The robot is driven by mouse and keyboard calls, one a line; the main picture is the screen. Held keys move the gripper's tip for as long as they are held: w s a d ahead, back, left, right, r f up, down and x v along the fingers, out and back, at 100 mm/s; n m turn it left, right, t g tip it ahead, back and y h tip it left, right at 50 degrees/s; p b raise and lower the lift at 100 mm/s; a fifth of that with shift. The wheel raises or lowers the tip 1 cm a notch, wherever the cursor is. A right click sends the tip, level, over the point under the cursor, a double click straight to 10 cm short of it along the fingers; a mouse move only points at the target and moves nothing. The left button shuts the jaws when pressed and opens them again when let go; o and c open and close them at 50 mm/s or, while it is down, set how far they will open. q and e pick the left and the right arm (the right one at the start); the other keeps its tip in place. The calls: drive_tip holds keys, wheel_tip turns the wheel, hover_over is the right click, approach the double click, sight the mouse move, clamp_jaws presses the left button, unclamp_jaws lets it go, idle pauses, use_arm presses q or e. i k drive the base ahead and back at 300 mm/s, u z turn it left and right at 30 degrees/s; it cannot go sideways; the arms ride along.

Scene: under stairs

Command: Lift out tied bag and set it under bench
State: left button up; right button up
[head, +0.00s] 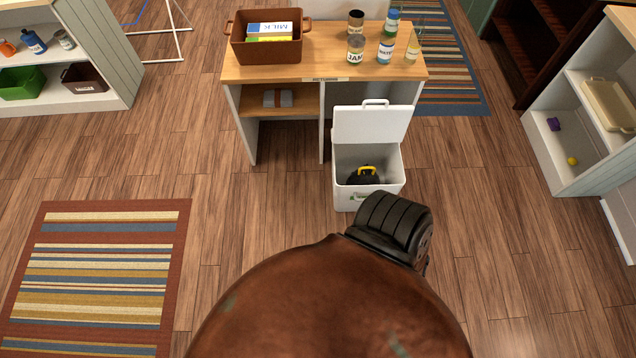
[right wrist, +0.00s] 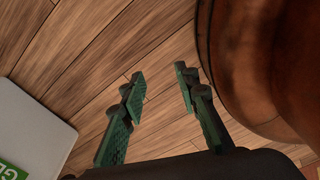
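The tied bag (head: 362,176) is black with a yellow tie on top. It sits low inside a white bin (head: 345,200) whose hinged lid (head: 371,125) stands open. The bin is in front of the right half of the wooden bench (head: 300,75). In the right wrist view my right gripper (right wrist: 161,78) is open and empty, its green-padded fingers apart over bare floor. A pale panel with a green label (right wrist: 35,125), probably the bin, is at the left of that view. My left gripper is not in view.
The bench holds a brown crate (head: 266,50) and several jars and bottles. A grey item (head: 278,98) lies on its left shelf. A striped rug (head: 100,275) is at lower left. Shelves (head: 60,95) stand at upper left and right (head: 572,140). Floor left of the bin is clear.

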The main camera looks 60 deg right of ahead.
sight(363, 176)
drive_tip(key=u, duration=0.25)
drive_tip(key=i, duration=1.8)
drive_tip(key=z, duration=2.3)
